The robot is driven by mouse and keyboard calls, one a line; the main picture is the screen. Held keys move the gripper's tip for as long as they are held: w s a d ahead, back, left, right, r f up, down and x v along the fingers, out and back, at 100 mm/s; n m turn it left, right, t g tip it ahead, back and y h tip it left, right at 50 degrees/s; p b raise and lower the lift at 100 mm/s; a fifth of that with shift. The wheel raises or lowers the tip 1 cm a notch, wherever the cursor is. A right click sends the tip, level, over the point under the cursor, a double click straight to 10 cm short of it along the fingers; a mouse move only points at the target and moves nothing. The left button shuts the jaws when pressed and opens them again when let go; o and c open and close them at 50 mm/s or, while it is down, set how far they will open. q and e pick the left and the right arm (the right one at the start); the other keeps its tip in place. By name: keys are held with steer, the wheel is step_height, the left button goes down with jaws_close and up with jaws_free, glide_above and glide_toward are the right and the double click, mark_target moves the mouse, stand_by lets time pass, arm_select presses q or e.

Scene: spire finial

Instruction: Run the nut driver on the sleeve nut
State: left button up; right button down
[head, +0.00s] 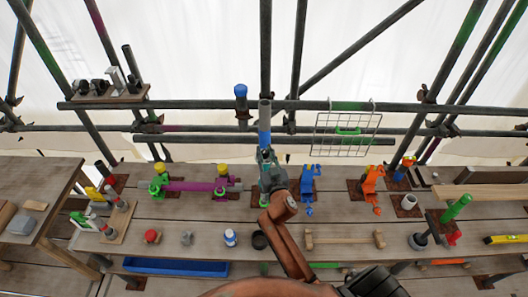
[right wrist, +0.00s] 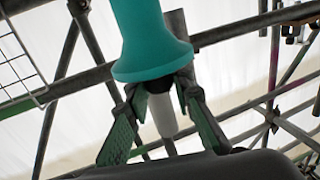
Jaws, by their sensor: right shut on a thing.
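My right gripper (head: 267,158) is shut on an upright tool, which I take for the nut driver (head: 264,122). In the head view the tool has a blue shaft and a grey top. In the right wrist view a teal flared body (right wrist: 150,45) and a pale grey rod show between the green-padded fingers (right wrist: 160,110). A magenta tube (head: 195,186) lies across two clamps, left of my right gripper. I cannot tell which part is the sleeve nut. My left gripper is not in view.
A blue clamp (head: 310,183) and an orange clamp (head: 373,184) stand right of my right gripper. A wire basket (head: 345,131) hangs on the scaffold rail behind. A wooden piece (head: 345,239), a blue-white can (head: 230,238) and a blue tray (head: 175,267) are in front.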

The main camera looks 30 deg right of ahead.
steer(key=shift+a+f+b, duration=0.1)
steer(key=shift+f+b, duration=0.65)
steer(key=shift+f, duration=0.35)
steer(key=shift+f+b, duration=1.35)
steer(key=shift+b, duration=0.1)
steer(key=shift+f+b, duration=0.45)
steer(key=shift+f, duration=0.1)
steer(key=shift+f+b, duration=2.05)
steer(key=shift+f, duration=0.4)
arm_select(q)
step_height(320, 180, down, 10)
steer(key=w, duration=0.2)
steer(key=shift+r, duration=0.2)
arm_select(e)
steer(key=shift+f, duration=0.15)
